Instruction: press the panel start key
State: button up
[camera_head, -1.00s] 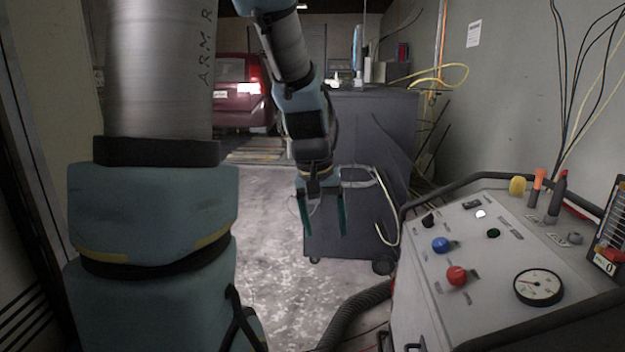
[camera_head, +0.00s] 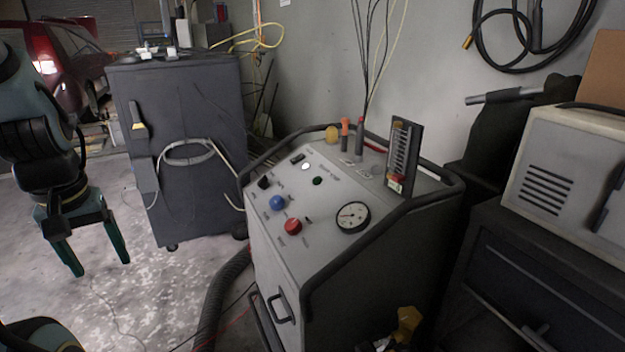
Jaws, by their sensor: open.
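The grey control panel (camera_head: 319,213) tops a cabinet in the middle of the view. It bears a blue knob (camera_head: 277,203), a red knob (camera_head: 293,226), a small black knob (camera_head: 264,182), a white button (camera_head: 305,166), a dark green button (camera_head: 317,181) and a round gauge (camera_head: 352,217). Labels beside them are too small to read, so I cannot tell which one is the start key. My gripper (camera_head: 97,268) hangs at the left, open and empty, fingers pointing down. It is well apart from the panel.
A dark tube rail (camera_head: 446,191) runs around the panel. A dark cabinet (camera_head: 190,110) with a hanging hose stands behind my gripper. A beige box (camera_head: 566,183) stands at the right.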

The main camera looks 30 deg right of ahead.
aim_at(318, 180)
jog(key=z, duration=1.15)
